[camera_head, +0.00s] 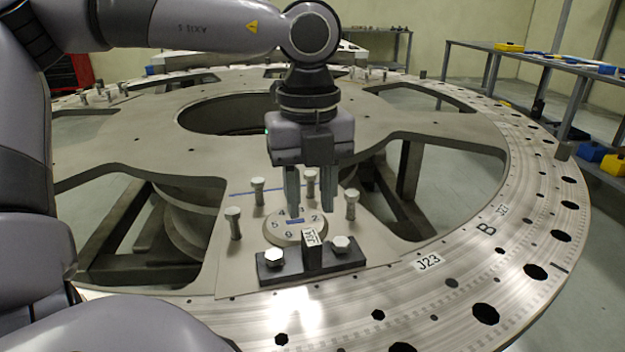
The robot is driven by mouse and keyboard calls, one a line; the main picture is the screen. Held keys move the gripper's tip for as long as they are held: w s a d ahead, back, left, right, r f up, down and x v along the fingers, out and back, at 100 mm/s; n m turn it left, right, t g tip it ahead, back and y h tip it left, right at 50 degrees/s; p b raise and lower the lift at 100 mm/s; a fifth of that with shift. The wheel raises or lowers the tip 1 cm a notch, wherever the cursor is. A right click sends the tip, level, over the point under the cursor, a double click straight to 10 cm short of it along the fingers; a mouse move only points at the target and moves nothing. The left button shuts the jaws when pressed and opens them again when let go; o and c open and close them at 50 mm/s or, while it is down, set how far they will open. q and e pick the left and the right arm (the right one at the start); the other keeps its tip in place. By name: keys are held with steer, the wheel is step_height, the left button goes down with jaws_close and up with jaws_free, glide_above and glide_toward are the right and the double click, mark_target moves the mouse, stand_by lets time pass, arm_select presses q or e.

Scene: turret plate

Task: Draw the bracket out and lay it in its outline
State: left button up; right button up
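A dark bracket-like piece (268,269) lies on the pale plate near the ring's front edge. It has a long flat base, a bolt head at each side and an upright block (312,258) with a small label. I cannot tell whether the base and block are one part. My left gripper (310,209) points down just behind the block, over a round numbered disc (288,236). Its fingers are apart, with nothing visibly held between them. I cannot tell whether the fingertips touch the disc. No outline can be made out clearly. My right gripper is not in view.
Several upright bolts (351,203) stand on the plate (238,270) around the disc. The large ring (470,255) has holes along its rim and wide openings beside the plate. A bench (520,56) with blue and yellow items stands at the right.

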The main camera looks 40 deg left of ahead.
mark_target(310, 234)
arm_select(q)
steer(key=shift+a, duration=0.1)
steer(key=shift+w+f, duration=0.1)
steer(key=shift+f, duration=0.25)
steer(key=shift+f+b, duration=0.45)
steer(key=shift+f, duration=2.7)
jaws_close()
